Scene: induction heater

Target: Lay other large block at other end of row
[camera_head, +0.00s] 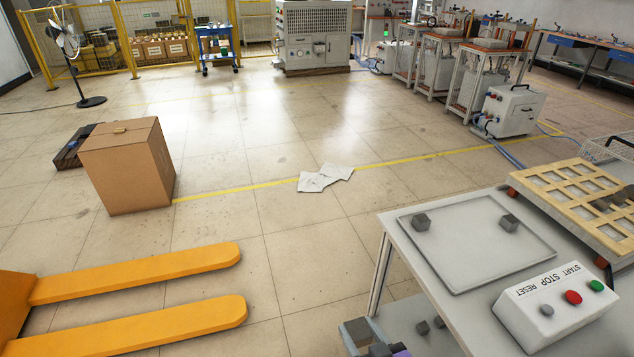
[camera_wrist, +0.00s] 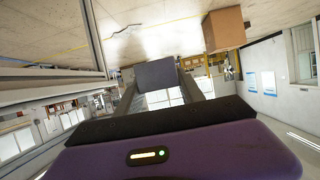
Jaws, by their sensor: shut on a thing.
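My gripper (camera_wrist: 163,88) is shut on a grey block (camera_wrist: 157,73), which sits between its two fingers in the wrist view. In the head view the held block (camera_head: 357,331) shows at the bottom edge, left of the table, with only a little of my purple gripper visible. A flat grey tray (camera_head: 470,268) lies on the table. One dark grey block (camera_head: 421,222) stands near its back left corner. Another dark grey block (camera_head: 509,222) stands to the right, with a gap between them.
A control box (camera_head: 555,305) with START, STOP and RESET buttons stands at the table's front right. A wooden grid frame (camera_head: 570,188) stands behind it. Two small dark blocks (camera_head: 423,327) lie below the table's left edge. Orange forks (camera_head: 140,275) and a cardboard box (camera_head: 125,165) stand left.

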